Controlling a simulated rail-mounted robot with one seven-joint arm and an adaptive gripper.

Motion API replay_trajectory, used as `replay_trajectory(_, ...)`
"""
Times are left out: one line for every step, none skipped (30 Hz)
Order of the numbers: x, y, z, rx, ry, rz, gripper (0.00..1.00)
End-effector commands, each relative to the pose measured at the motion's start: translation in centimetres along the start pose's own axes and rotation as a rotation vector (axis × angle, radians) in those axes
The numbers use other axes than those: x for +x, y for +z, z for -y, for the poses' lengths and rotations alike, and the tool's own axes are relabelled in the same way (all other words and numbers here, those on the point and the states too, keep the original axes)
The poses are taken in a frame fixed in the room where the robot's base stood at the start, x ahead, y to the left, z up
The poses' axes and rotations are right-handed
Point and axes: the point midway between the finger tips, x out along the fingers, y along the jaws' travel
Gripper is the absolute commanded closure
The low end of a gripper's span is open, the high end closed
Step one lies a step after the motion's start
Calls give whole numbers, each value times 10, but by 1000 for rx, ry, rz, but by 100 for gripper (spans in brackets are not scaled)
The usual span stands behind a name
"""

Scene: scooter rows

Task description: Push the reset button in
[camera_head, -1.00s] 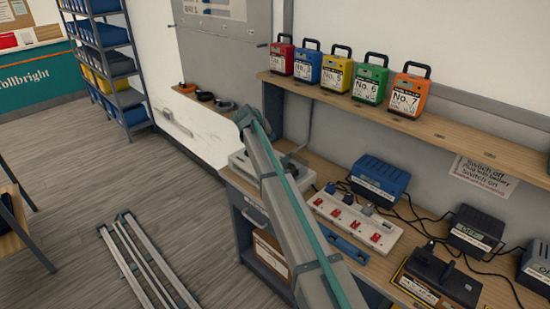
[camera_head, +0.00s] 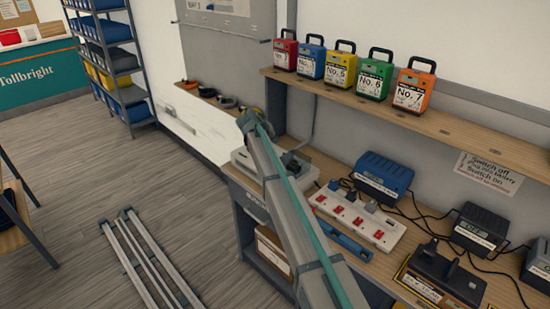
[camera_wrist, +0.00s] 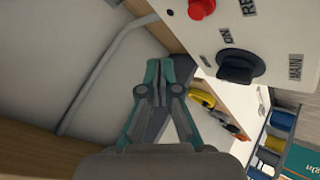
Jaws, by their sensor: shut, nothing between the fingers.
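In the wrist view a white panel (camera_wrist: 275,38) fills the upper right. A round red button (camera_wrist: 201,9) sits at its top edge, partly cut off, beside a cropped label starting "RE". Below and right of it is a black rotary knob (camera_wrist: 241,66), with labels "ON" and "MAIN" around it. My gripper (camera_wrist: 159,76) is shut and empty, left of and below the button in the picture, apart from the panel. In the head view the white box (camera_head: 241,158) stands on the bench's left end, partly hidden behind my arm; its button face is not visible there.
A power strip (camera_head: 357,219), a blue charger (camera_head: 383,178) and dark chargers with cables crowd the bench right of my arm. A shelf (camera_head: 400,112) with several coloured battery packs runs above. A grey conduit (camera_wrist: 92,75) runs along the wall near my gripper.

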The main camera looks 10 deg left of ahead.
Motion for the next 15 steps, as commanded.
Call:
replay_trajectory(6, 5, 5, -1, 0, 0, 100)
replay_trajectory(9, 7, 7, -1, 0, 0, 100)
replay_trajectory(13, 9, 9, -1, 0, 0, 100)
replay_trajectory(15, 12, 11, -1, 0, 0, 100)
replay_trajectory(18, 14, 14, -1, 0, 0, 100)
replay_trajectory(22, 16, 16, -1, 0, 0, 100)
replay_trajectory(25, 18, 18, -1, 0, 0, 100)
replay_trajectory(26, 19, 19, -1, 0, 0, 100)
replay_trajectory(29, 21, 21, -1, 0, 0, 100)
replay_trajectory(30, 22, 22, -1, 0, 0, 100)
replay_trajectory(31, 23, 23, 0, 0, 0, 100)
replay_trajectory(32, 23, 23, 0, 0, 0, 100)
replay_trajectory(33, 24, 24, 0, 0, 0, 100)
replay_trajectory(33, 24, 24, 0, 0, 0, 100)
replay_trajectory(34, 24, 24, 0, 0, 0, 100)
